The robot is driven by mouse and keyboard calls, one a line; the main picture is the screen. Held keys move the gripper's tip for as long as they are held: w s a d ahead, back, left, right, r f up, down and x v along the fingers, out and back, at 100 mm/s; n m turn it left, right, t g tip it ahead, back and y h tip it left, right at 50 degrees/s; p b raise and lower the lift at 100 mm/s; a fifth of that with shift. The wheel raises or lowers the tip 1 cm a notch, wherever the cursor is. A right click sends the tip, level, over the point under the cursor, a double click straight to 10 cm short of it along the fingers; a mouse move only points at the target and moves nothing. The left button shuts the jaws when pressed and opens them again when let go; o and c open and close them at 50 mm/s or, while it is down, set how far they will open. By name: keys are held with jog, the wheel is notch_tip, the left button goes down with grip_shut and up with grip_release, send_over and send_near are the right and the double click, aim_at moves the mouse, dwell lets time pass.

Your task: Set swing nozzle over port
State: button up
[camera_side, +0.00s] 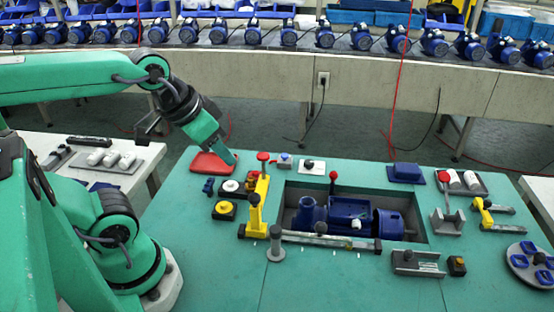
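A blue pump (350,213) lies in a rectangular recess in the green bench. Its short upright round neck (307,206) at the left end looks like the port. Left of it stands a yellow fixture (255,215) with an upright post and an arm running back to a red-topped pin (263,157); it may be the swing nozzle, but I cannot tell for sure. A second yellow arm (485,213) is at the right. My gripper (233,160) points down and right above the red tray, apart from the yellow fixture. Its finger opening cannot be made out.
A red tray (213,163) is at the back left. A grey rail (325,240) crosses the recess front, and a red-knobbed lever (333,180) stands behind the pump. A blue block (406,173) is at the back right.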

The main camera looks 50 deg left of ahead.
jog(key=shift+o, duration=1.1)
jog(key=g, duration=0.6)
send_over(321, 224)
notch_tip(321, 224, down, 8)
jog(key=shift+a+r, duration=0.15)
jog(key=shift+r, duration=0.1)
jog(key=shift+f, duration=0.1)
jog(key=shift+f, duration=0.1)
jog(key=shift+f, duration=3.8)
jog(key=shift+c, duration=0.3)
